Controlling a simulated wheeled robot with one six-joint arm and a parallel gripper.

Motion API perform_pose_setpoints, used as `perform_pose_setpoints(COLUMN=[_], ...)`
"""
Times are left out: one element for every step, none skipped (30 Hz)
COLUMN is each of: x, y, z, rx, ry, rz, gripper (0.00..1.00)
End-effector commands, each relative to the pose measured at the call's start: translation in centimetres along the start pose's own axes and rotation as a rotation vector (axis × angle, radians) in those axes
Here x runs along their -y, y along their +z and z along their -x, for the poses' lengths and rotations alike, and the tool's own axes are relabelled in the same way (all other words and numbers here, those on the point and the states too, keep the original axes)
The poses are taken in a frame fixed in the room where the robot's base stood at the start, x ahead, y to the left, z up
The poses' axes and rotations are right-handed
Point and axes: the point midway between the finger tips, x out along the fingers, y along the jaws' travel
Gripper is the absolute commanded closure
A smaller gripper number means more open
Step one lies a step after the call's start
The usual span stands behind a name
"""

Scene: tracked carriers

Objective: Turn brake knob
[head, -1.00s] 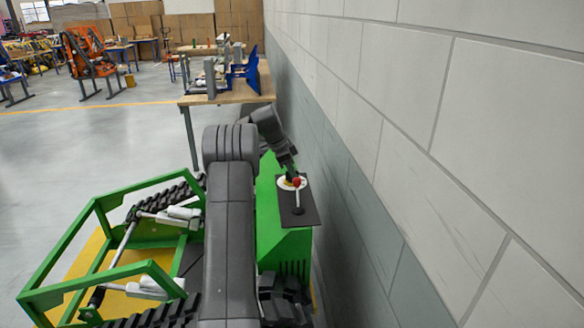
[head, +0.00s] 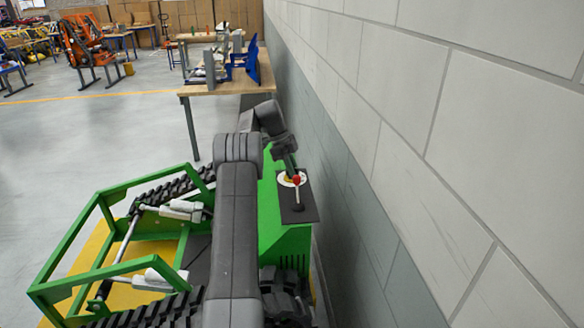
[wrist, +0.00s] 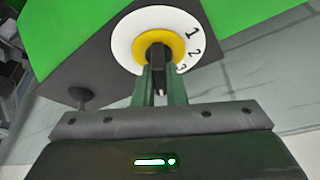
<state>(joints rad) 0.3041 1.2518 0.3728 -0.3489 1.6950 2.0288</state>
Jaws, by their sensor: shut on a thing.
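The brake knob (wrist: 157,52) is dark and stands at the middle of a yellow ring on a round white dial (wrist: 123,42). The figures 1, 2 and 3 show on the dial's right side in the wrist view. My gripper (wrist: 159,72) has its green fingers shut on the knob, one on each side. In the head view my gripper (head: 290,172) reaches down to the white dial (head: 283,182) on the dark panel (head: 312,208) of the green carrier (head: 268,215). The knob itself is mostly hidden there.
A grey block wall (head: 430,150) runs close along the carrier's right side. A wooden bench (head: 225,88) stands beyond it. Open floor (head: 90,130) lies to the left.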

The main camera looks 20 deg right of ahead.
Motion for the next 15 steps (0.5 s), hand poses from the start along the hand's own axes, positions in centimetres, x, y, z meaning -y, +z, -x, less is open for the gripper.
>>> perform_pose_setpoints(x=[0.08, 0.08, 0.07, 0.07, 0.07, 0.07, 0.07, 0.07, 0.07, 0.07, 0.07, 0.07, 0.06, 0.06, 0.05], y=[-0.07, -0.06, -0.07, -0.06, -0.06, -0.06, -0.06, -0.06, -0.06, -0.06, -0.06, -0.06, -0.06, -0.06, -0.05], z=[0.16, 0.16, 0.15, 0.15, 0.15, 0.15, 0.15, 0.15, 0.15, 0.15, 0.15, 0.15, 0.14, 0.13, 0.12], rx=[0.001, 0.001, 0.001, 0.001, 0.001, 0.001, 0.001, 0.001, 0.001, 0.001, 0.002, 0.002, 0.002, 0.001, 0.001], ry=[-0.003, -0.003, -0.002, -0.002, -0.002, -0.002, -0.002, -0.002, -0.002, -0.002, -0.002, -0.002, -0.002, -0.002, -0.002], rz=[-0.003, -0.004, -0.005, -0.005, -0.005, -0.005, -0.004, -0.004, -0.004, -0.004, -0.004, -0.004, -0.004, -0.004, -0.003], gripper=[1.0, 1.0, 1.0, 1.0, 1.0, 1.0, 1.0, 1.0, 1.0, 1.0, 1.0, 0.81, 0.75, 0.7, 0.67])
